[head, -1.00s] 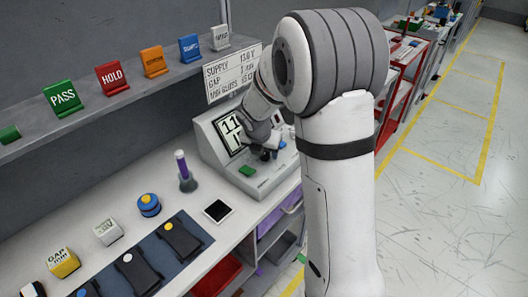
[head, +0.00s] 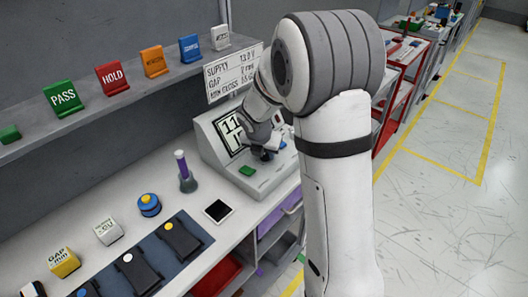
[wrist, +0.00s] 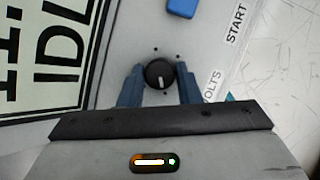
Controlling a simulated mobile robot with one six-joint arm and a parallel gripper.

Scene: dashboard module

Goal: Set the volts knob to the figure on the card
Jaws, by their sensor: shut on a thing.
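The volts knob (wrist: 159,74) is a round black dial with a white pointer line, on the sloped face of the grey console (head: 262,182). In the wrist view its pointer is toward my gripper's palm, and the "VOLTS" label is partly hidden at its right. My gripper (wrist: 160,85) has its two blue fingers shut on the knob, one on each side. The card (head: 234,73) is a white sheet on the wall above the console. Its top line seems to read SUPPLY 13.0 V. The console screen (head: 231,133) starts with 11; the wrist view shows IDLE on the screen (wrist: 62,50).
A blue button (wrist: 182,7) is beyond the knob, near the START label (wrist: 236,24). A green button (head: 246,171) is at the console's front left. A purple-handled tool (head: 183,170) stands left of the console on the bench. A black-and-white tablet (head: 218,211) lies in front.

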